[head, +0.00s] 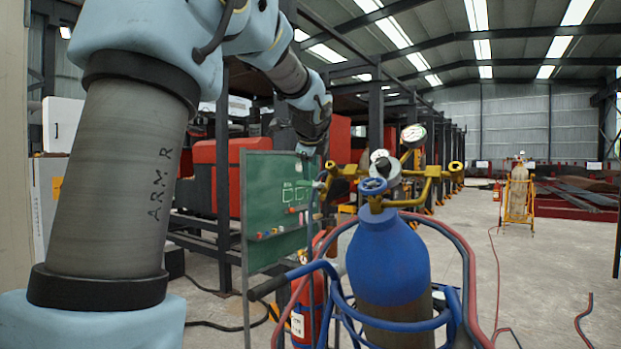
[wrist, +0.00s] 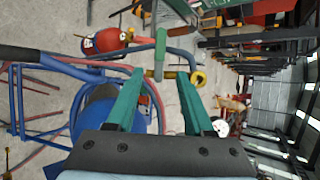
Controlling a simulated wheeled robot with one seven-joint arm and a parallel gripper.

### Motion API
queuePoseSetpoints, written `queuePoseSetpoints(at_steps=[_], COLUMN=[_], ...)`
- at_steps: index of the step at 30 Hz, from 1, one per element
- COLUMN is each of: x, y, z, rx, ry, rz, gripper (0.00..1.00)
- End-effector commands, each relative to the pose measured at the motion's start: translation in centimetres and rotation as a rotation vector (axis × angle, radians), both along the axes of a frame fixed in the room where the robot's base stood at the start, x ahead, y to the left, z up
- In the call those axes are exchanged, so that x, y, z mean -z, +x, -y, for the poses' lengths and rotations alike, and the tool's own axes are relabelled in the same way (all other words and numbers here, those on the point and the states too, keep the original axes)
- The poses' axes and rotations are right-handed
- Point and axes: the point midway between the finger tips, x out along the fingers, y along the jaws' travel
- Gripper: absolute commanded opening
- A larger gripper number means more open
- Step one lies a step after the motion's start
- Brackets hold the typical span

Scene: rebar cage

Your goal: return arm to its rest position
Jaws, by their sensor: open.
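My arm (head: 130,180) rises at the left of the head view, bends over at the top and reaches forward and down. My gripper shows in the wrist view (wrist: 162,80), its two teal fingers apart with nothing held between them. A green upright piece (wrist: 160,50) and a brass end piece (wrist: 190,78) appear beyond the fingertips; I cannot tell how far off. In the head view the dark wrist end (head: 312,125) hangs above and behind the brass manifold (head: 425,172); the fingers are not clear there.
A blue gas cylinder (head: 388,258) with gauges, hoses and a blue tubular frame (head: 345,300) stands close in front. A red extinguisher (head: 308,300) and a green board (head: 270,205) stand left of it. Dark steel racks lie behind. Open concrete floor (head: 530,270) is at the right.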

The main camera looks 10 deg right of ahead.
Motion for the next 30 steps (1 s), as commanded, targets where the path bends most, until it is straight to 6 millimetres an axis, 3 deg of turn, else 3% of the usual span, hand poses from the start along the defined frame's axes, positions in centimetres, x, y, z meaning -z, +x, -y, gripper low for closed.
queuePoseSetpoints(at_steps=[16,20,23,26,30], x=[-0.5,0.3,3.0,7.6,14.5], y=[-0.8,-1.0,-1.8,-4.0,-9.3], z=[-0.2,-0.8,-3.0,-6.5,-11.8], rx=[0.000,-0.029,-0.129,-0.318,-0.680], ry=[0.000,-0.027,-0.115,-0.264,-0.505], rz=[0.000,-0.027,-0.113,-0.251,-0.450], gripper=[0.53,0.53,0.53,0.53,0.53])
